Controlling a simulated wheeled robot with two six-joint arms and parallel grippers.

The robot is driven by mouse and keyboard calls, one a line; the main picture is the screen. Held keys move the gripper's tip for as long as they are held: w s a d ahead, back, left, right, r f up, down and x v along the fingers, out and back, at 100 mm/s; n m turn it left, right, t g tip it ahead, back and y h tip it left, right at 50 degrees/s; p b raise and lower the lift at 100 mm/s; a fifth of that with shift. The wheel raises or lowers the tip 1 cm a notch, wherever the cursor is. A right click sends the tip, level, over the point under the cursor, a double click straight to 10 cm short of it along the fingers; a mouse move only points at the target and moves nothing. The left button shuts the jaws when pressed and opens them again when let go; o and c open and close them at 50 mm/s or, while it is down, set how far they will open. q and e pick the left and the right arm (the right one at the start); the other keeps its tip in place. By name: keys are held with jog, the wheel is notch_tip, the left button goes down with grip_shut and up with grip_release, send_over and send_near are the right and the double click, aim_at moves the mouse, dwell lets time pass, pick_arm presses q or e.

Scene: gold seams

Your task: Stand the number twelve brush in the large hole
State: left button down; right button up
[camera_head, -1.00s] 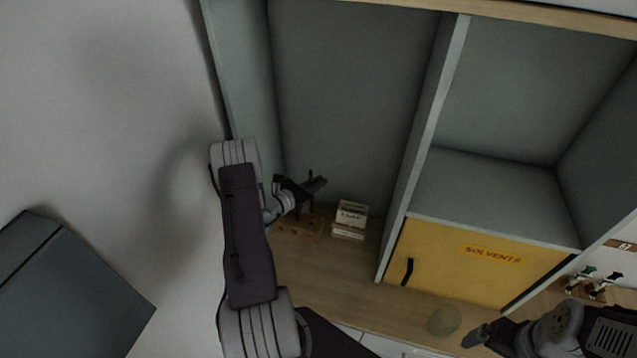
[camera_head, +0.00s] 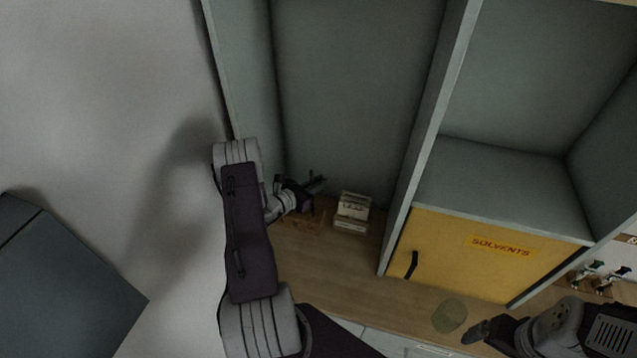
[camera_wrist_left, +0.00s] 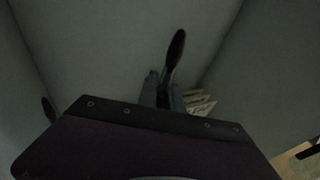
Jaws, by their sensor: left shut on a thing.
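My left gripper (camera_head: 314,188) is in the left bay of the cabinet, above a wooden block (camera_head: 302,224) that stands on the wood counter. In the left wrist view the left gripper (camera_wrist_left: 163,90) is shut on a dark, slim piece with a rounded end, which I take for the brush (camera_wrist_left: 177,48). It rises from between the fingers. Its lower part is hidden by the gripper, and no number is readable. The block is partly covered by the gripper, so I cannot tell its hole sizes. My right gripper (camera_head: 478,333) is at the lower right, its jaw opening unclear.
A divider (camera_head: 428,140) separates this bay from the yellow solvents cupboard (camera_head: 485,255). A greenish round container (camera_head: 449,316) stands near the counter's front. The counter between is clear. Small bottles or tools (camera_head: 597,278) stand far right.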

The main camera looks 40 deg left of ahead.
pick_arm(q)
jog(key=shift+f+b, duration=0.45)
jog(key=shift+b, duration=0.35)
dwell(1.3)
jog(key=shift+f, duration=0.1)
jog(key=shift+f+b, duration=0.55)
jog(key=shift+b, duration=0.15)
jog(key=shift+f, duration=0.15)
jog(key=shift+f+b, duration=1.35)
jog(key=shift+b, duration=0.05)
